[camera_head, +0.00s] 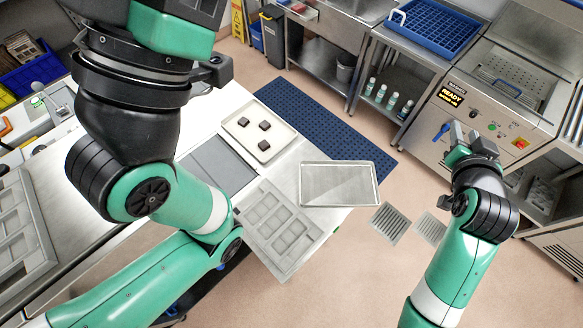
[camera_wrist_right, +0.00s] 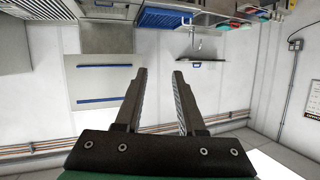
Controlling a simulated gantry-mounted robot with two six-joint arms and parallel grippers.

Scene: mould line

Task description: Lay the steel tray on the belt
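The steel tray (camera_head: 340,184), a shallow rectangle with a raised rim, lies flat and empty at the right end of the worktop, partly over its edge. A dark grey flat panel (camera_head: 222,163) set in the worktop left of it may be the belt; my left arm covers part of it. My right gripper (camera_head: 473,141) is right of the tray and apart from it, over the floor side near the machine. In the right wrist view its two fingers (camera_wrist_right: 160,72) stand apart with nothing between them. My left arm fills the left foreground; its fingertips are not visible.
A cream tray (camera_head: 240,124) with several dark brown pieces sits behind the panel. A grey compartmented mould (camera_head: 277,228) lies in front of the steel tray. A blue mat (camera_head: 325,130) covers the floor behind. A machine with a lit display (camera_head: 452,97) stands at right.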

